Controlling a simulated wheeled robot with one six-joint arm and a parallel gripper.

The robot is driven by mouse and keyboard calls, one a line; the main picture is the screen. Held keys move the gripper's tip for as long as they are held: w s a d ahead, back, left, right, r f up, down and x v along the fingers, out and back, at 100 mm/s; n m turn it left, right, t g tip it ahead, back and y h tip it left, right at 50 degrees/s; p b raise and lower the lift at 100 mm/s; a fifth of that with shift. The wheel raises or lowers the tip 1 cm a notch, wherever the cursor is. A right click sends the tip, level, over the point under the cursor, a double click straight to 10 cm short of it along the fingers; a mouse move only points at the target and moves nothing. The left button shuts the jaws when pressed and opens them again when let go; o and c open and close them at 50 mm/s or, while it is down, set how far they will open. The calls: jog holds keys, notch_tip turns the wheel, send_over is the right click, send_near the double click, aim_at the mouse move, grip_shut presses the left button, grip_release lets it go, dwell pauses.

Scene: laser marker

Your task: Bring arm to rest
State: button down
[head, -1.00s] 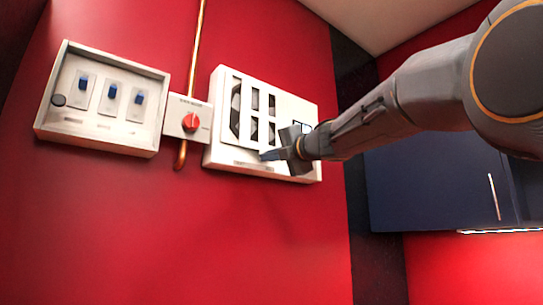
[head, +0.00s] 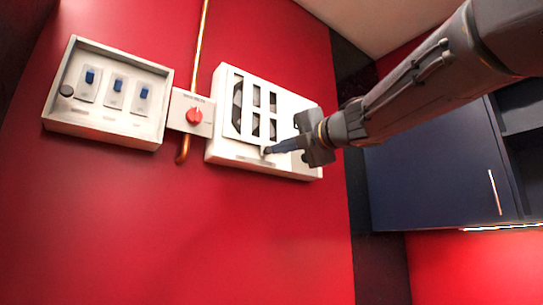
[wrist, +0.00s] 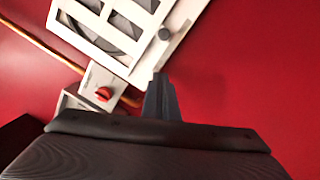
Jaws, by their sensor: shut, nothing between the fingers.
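My gripper (head: 268,150) reaches in from the right in the head view, its fingers pointing left in front of the lower part of the white vented box (head: 225,145). Its fingers are together with nothing between them. In the wrist view, my gripper (wrist: 161,80) points up the picture, with the white vented box (wrist: 140,72) above and to its left. The fingertips overlap the box in the head view; I cannot tell whether they touch it. The gripper's body hides the box's right part.
A red knob (head: 194,115) on a small white plate sits left of the vented box. A white switch panel (head: 105,130) with blue switches is further left. A copper pipe (head: 200,45) runs down the red wall (head: 200,240). A dark blue cabinet (head: 430,180) hangs at right.

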jog(key=shift+s+d, duration=0.25)
jog(key=shift+s, duration=0.1)
dwell(0.3)
